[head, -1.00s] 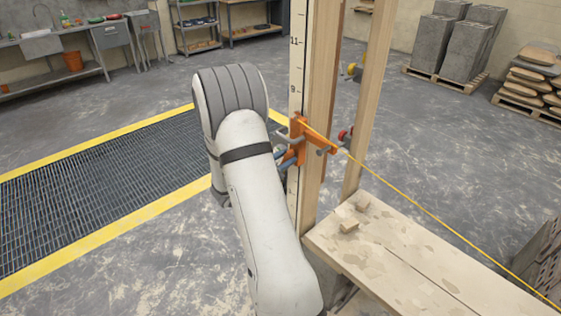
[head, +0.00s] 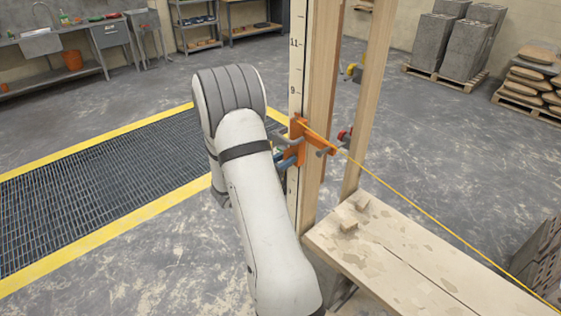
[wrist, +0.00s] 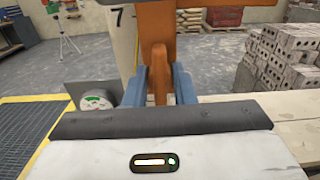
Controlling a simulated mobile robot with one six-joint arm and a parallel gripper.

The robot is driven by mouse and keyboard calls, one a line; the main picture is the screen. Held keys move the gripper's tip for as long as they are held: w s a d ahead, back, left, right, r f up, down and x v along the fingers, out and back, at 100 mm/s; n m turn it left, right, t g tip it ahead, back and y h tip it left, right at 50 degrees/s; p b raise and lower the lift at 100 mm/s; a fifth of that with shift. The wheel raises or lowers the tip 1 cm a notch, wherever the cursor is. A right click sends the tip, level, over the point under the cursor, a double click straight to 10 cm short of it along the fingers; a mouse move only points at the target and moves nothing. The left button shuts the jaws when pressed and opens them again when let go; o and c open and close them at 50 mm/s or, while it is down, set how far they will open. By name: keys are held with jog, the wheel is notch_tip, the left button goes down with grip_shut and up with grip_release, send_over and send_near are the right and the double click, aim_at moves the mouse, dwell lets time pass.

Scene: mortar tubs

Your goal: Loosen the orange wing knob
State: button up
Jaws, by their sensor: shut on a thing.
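The orange wing knob (wrist: 159,75) stands upright between the two blue-grey fingers of my gripper (wrist: 159,86) in the wrist view. My gripper is shut on it, with one finger on each side. The orange clamp (wrist: 158,20) is just above the knob, at the pole marked 7. In the head view the orange clamp (head: 299,137) sits on the marked pole (head: 297,60). My blue gripper fingers (head: 288,160) are at its lower left. I cannot make out the knob clearly there.
A taut yellow line (head: 430,213) runs from the clamp down to the right. A wooden bench (head: 400,255) stands below and right, with timber uprights (head: 322,80) beside the pole. A floor grating (head: 100,195) lies to the left. Concrete blocks (head: 455,45) stand at the back right.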

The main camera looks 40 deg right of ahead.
jog(key=o, duration=1)
jog(key=shift+s+a+b, duration=0.2)
jog(key=shift+a+b, duration=0.35)
jog(key=shift+a, duration=1.35)
jog(key=shift+s+a+b, duration=0.15)
jog(key=shift+a+b, duration=0.35)
jog(key=shift+a, duration=1.4)
jog(key=shift+c, duration=0.4)
